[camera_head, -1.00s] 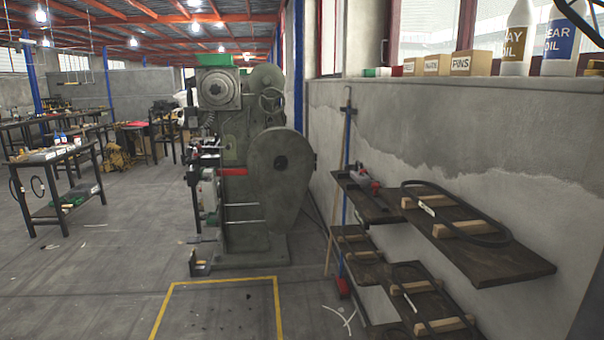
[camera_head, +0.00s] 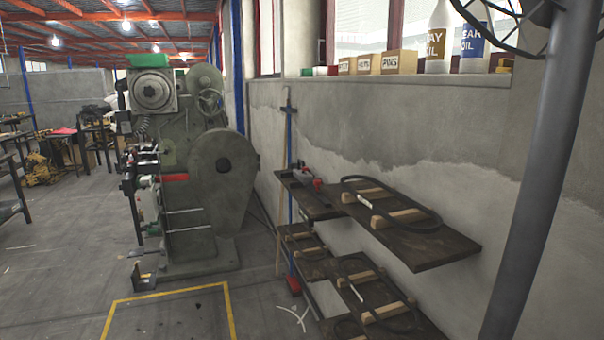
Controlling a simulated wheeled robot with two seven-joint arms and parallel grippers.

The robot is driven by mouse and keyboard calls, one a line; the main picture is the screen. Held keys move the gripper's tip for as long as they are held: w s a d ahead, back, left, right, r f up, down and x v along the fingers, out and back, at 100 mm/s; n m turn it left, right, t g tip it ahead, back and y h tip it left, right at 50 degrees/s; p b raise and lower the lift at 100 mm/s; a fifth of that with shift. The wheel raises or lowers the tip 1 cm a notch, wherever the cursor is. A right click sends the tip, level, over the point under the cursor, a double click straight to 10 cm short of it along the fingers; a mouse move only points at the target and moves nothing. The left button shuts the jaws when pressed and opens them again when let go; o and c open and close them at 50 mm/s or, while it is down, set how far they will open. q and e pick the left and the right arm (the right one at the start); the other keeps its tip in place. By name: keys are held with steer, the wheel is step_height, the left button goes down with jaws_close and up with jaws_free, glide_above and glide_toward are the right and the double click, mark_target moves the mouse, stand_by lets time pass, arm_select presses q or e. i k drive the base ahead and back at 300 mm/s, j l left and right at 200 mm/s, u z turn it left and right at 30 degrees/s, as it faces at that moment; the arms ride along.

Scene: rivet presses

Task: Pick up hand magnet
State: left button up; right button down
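No thing in the head view can be clearly made out as the hand magnet. A small grey and red tool (camera_head: 308,182) lies on the upper wall shelf at its left end; it is too small to identify. A long-handled tool with a blue pole (camera_head: 290,150) and a red foot (camera_head: 293,285) leans upright against the wall left of the shelves. Neither of my grippers is in view.
A large green-grey press (camera_head: 190,180) stands at left centre. Wall shelves (camera_head: 420,250) holding belts jut out at right. A dark upright pole (camera_head: 545,170) stands close at right.

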mark_target(299, 174)
steer(key=i+j, duration=0.1)
steer(key=j, duration=0.25)
steer(key=i+j+u, duration=0.1)
steer(key=j, duration=0.25)
steer(key=i+j, duration=0.15)
steer(key=j, duration=0.2)
steer(key=i+j, duration=0.2)
steer(key=i, duration=0.25)
steer(key=i+j+z, duration=0.1)
steer(key=i, duration=0.35)
steer(key=i+j, duration=0.6)
steer(key=i, duration=0.3)
steer(key=i+z, duration=0.3)
steer(key=i, duration=0.15)
steer(key=i+j+z, duration=0.25)
steer(key=i, duration=0.2)
steer(key=i+j+z, duration=0.15)
steer(key=i+z, duration=0.15)
steer(key=i, duration=0.15)
